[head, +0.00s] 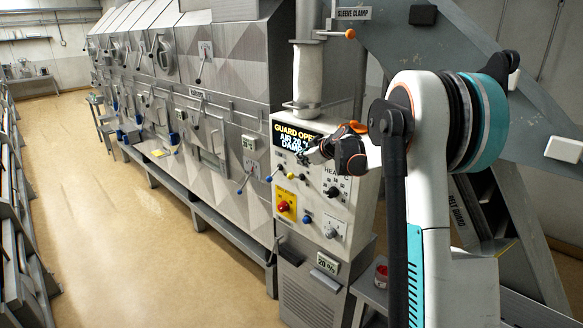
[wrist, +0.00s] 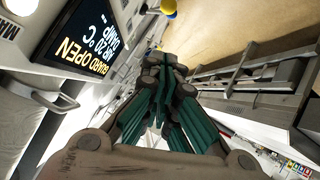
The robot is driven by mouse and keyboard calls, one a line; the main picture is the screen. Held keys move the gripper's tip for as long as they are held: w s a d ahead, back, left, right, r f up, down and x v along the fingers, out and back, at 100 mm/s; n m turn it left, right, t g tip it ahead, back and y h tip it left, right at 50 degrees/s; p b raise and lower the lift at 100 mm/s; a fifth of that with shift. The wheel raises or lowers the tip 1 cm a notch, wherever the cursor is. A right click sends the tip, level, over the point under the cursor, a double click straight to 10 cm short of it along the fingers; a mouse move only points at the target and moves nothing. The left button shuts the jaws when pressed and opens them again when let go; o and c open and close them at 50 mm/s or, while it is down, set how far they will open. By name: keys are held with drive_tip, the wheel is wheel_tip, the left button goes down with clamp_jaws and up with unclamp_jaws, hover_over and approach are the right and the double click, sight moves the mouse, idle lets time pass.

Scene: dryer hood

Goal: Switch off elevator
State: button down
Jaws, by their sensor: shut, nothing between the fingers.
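A pale control cabinet (head: 352,205) stands at the right end of the grey machine. Its front carries a dark display (head: 293,136) reading "GUARD OPEN", air 20 °C and damp. Below are small levers and knobs, a black dial (head: 332,192), a yellow plate with a red knob (head: 284,206), a blue knob (head: 306,219) and a grey knob (head: 330,232). I cannot make out which control is marked elevator. My gripper (head: 307,157) is shut and empty, in front of the panel just below the display. In the wrist view my gripper (wrist: 165,66) has its fingers together beside the display (wrist: 82,38).
The long grey machine (head: 232,75) with levers runs back to the left, with a low ledge (head: 205,212) along it. A sloping grey beam (head: 520,215) marked as a belt guard stands at right. The floor (head: 120,235) at left is clear.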

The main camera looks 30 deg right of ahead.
drive_tip(key=shift+w+f, duration=0.1)
drive_tip(key=p, duration=0.2)
hover_over(295, 177)
drive_tip(key=s+a, duration=0.3)
wheel_tip(295, 177, down, 9)
drive_tip(key=shift+w, duration=0.25)
drive_tip(key=shift+a, duration=0.15)
drive_tip(key=shift+s+a+f+h+b, duration=0.2)
drive_tip(key=shift+f+h+b, duration=0.1)
drive_tip(key=shift+b, duration=0.5)
drive_tip(key=shift+a+f+n+b, duration=0.15)
drive_tip(key=shift+n+b, duration=0.25)
